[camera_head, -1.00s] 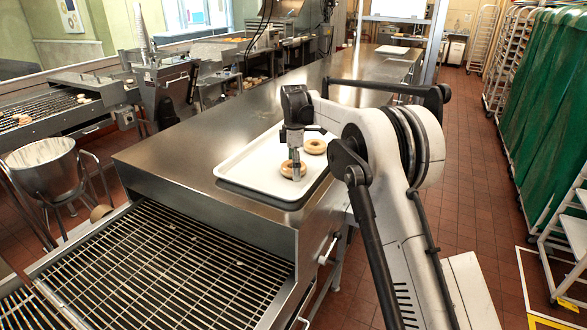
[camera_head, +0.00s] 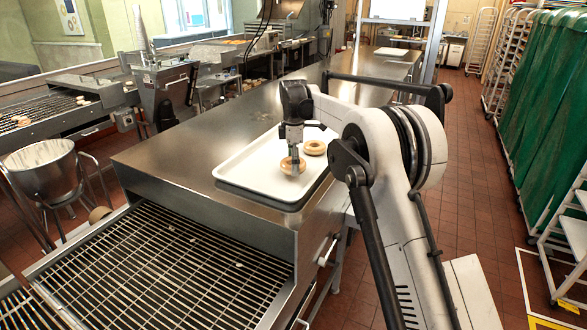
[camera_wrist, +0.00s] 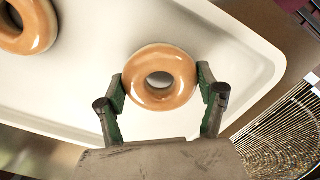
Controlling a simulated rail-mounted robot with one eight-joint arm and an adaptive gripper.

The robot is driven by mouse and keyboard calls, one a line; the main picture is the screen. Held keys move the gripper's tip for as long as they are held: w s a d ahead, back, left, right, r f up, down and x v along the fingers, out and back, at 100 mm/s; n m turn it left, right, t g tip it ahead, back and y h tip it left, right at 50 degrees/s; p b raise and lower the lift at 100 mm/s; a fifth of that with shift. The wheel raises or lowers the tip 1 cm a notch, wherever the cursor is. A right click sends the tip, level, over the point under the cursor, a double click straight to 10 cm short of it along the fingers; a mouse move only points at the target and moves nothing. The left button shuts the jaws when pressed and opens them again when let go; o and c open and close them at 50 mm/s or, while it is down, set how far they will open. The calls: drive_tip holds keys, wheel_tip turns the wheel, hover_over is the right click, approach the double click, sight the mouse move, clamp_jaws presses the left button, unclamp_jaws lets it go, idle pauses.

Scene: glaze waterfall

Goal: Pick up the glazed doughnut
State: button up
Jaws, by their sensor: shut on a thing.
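A glazed doughnut (camera_wrist: 160,99) sits between the two fingers of my gripper (camera_wrist: 162,92) in the wrist view, with a finger pressed against each side. In the head view, my gripper (camera_head: 292,160) points down over the front part of the white tray (camera_head: 247,184), and the held doughnut (camera_head: 286,167) is partly hidden behind it. The doughnut looks slightly above the tray, though the gap is hard to judge. A second glazed doughnut (camera_head: 314,147) lies flat on the tray behind it; it also shows at the upper left of the wrist view (camera_wrist: 38,42).
The tray rests near the end of a long steel table (camera_head: 190,160). A wire grid (camera_head: 165,265) lies lower, in front of the table end. A steel mixing bowl (camera_head: 45,165) stands at left. Racks with green covers (camera_head: 545,105) line the right. The table left of the tray is clear.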

drive_tip(key=r, duration=0.2)
drive_tip(key=a, duration=0.1)
drive_tip(key=shift+s+r+b, duration=0.25)
drive_tip(key=shift+r+b, duration=0.15)
drive_tip(key=s+a+r+b, duration=0.2)
drive_tip(key=s+a+r, duration=0.3)
drive_tip(key=a, duration=0.4)
drive_tip(key=shift+s+r, duration=0.25)
drive_tip(key=shift+r, duration=0.45)
